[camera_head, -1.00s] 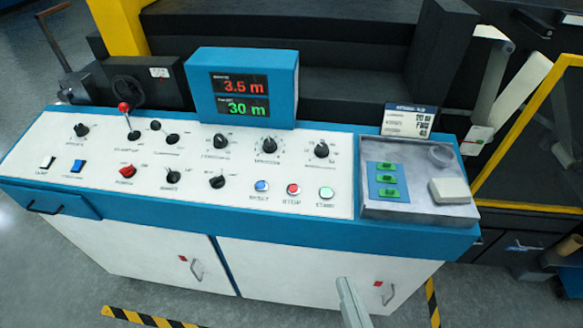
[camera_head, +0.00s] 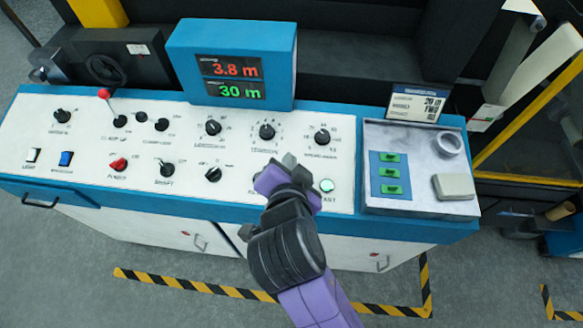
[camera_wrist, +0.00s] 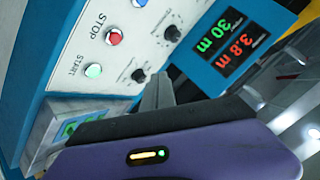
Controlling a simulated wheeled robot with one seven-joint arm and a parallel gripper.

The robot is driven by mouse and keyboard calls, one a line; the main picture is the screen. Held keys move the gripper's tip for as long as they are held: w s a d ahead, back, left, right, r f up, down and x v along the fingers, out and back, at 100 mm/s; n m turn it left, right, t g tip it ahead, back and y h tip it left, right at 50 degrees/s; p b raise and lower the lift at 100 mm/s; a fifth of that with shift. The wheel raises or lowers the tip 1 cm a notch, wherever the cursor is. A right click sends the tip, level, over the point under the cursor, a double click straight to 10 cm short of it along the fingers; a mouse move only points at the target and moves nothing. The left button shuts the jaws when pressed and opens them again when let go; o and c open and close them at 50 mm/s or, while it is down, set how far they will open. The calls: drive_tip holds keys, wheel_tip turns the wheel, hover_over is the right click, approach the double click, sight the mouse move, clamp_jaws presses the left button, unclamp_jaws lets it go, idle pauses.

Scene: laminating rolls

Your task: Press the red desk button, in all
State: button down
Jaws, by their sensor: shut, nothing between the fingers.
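The red STOP button (camera_wrist: 113,37) shows on the white panel in the wrist view, between a blue button (camera_wrist: 139,3) and the green START button (camera_wrist: 93,70). In the head view my gripper and arm hide the red button. My gripper (camera_head: 290,162) is over the front right part of the panel, left of the green START button (camera_head: 327,185). Its fingers are shut and empty. In the wrist view the fingertips (camera_wrist: 158,90) are clear of the red button. I cannot tell how high they are above the panel.
The console (camera_head: 225,185) carries several knobs, a red-topped lever (camera_head: 104,93) and a red POWER knob (camera_head: 118,164). A blue display box (camera_head: 230,62) reading 3.8 m and 30 m stands at the back. A grey tray (camera_head: 415,204) with green items lies at the right.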

drive_tip(key=shift+s+d+f+m, duration=0.2)
drive_tip(key=shift+d+f+m, duration=0.1)
drive_tip(key=shift+m, duration=0.2)
drive_tip(key=shift+f, duration=0.1)
drive_tip(key=f+b, duration=0.2)
drive_tip(key=w+f+b, duration=0.1)
drive_tip(key=f+b, duration=0.4)
drive_tip(key=f, duration=0.1)
drive_tip(key=shift+w+f, duration=0.2)
drive_tip(key=shift+w, duration=0.05)
idle(1.8)
drive_tip(key=shift+f+b, duration=0.35)
drive_tip(key=shift+f, duration=0.1)
drive_tip(key=shift+w+f, duration=0.1)
drive_tip(key=shift+f, duration=0.25)
idle(0.6)
idle(0.3)
drive_tip(key=shift+r+p, duration=0.45)
drive_tip(key=shift+r, duration=0.35)
